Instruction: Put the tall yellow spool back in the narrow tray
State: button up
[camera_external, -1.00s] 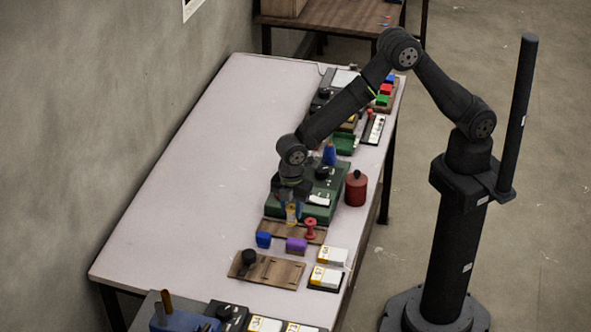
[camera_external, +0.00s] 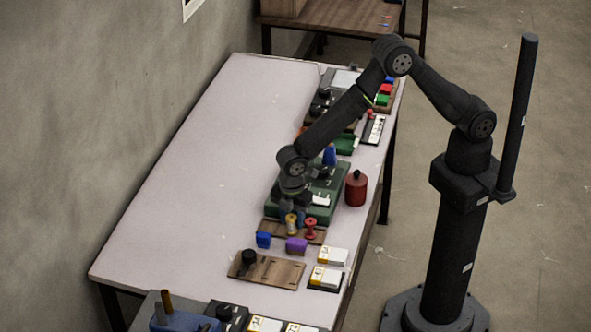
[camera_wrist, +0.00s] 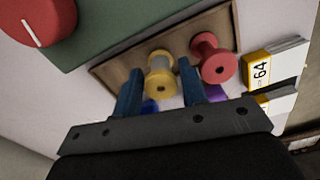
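The yellow spool (camera_external: 291,224) stands upright at the narrow wooden tray (camera_external: 268,229), beside the red spool (camera_external: 311,229). In the wrist view the yellow spool (camera_wrist: 161,77) appears over the tray (camera_wrist: 120,68), left of the red spool (camera_wrist: 213,58). My gripper (camera_external: 293,213) is just above the yellow spool. Its blue fingers (camera_wrist: 158,78) are spread on either side of the spool, with slim gaps showing, so it looks open. The spool's seating in the tray is partly hidden.
A green case (camera_external: 272,211) lies behind the tray, with a red canister (camera_external: 356,189) to its right. A blue block (camera_external: 263,239) and a purple block (camera_external: 296,245) lie in front. A wooden board (camera_external: 285,272) and white-topped boxes are nearer. The table's left side is clear.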

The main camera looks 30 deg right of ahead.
aim_at(292, 217)
notch_tip(292, 217, up, 12)
jog(key=shift+r, duration=0.15)
dwell(0.5)
notch_tip(292, 217, down, 13)
jog(key=shift+r, duration=2.25)
